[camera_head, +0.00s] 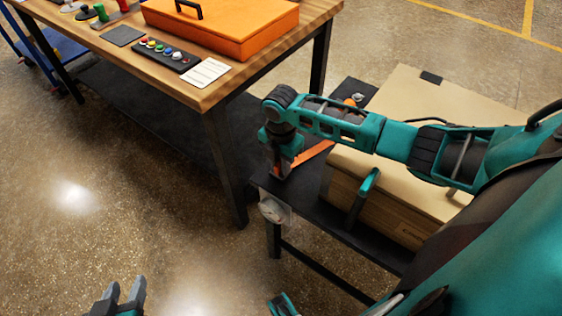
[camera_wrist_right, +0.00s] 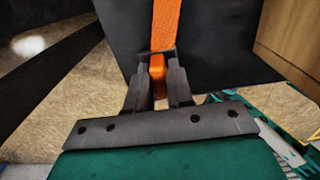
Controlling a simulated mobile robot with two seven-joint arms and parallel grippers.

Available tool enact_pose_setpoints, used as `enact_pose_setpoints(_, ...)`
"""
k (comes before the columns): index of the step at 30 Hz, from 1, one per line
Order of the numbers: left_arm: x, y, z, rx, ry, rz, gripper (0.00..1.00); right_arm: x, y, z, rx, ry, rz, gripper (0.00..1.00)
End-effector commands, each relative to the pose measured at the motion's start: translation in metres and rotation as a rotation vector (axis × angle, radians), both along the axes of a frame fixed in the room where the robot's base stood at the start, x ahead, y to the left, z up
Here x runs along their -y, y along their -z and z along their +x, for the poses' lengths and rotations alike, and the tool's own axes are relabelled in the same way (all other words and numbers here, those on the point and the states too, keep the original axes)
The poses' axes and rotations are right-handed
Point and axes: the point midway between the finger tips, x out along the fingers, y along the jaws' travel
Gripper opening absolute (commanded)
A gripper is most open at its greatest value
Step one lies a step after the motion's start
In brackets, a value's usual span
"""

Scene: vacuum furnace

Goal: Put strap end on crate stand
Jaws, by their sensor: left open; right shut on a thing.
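The orange strap (camera_head: 314,154) runs from the crate's side toward my right gripper, over the black crate stand (camera_head: 312,185). My right gripper (camera_head: 277,172) is shut on the strap end, above the left corner of the stand. In the right wrist view the orange strap end (camera_wrist_right: 157,78) sits between the two fingers, with the strap (camera_wrist_right: 165,25) stretching away over a dark surface. Whether the strap end touches the stand I cannot tell. My left gripper (camera_head: 118,298) is open and empty at the bottom left, over the floor.
A wooden crate (camera_head: 385,205) rests on the stand under my right arm, with a teal handle-like piece (camera_head: 362,195) at its side. A white tag (camera_head: 274,209) hangs at the stand's corner. A workbench (camera_head: 215,90) with an orange case (camera_head: 225,25) stands at upper left. Floor at left is clear.

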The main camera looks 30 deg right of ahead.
Motion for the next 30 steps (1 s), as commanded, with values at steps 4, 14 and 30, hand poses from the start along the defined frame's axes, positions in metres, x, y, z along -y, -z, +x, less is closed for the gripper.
enact_pose_setpoints(4,0.0,0.002,-0.002,-0.004,0.0,0.0,0.43,0.0,0.003,0.0,0.001,0.001,0.0,0.0)
enact_pose_setpoints(14,0.0,0.003,-0.003,-0.006,-0.001,0.0,0.43,0.0,0.002,0.0,0.0,0.001,0.0,0.47)
enact_pose_setpoints(30,0.0,-0.017,-0.002,-0.004,-0.005,-0.004,0.43,0.0,-0.058,0.002,0.005,0.0,0.001,0.47)
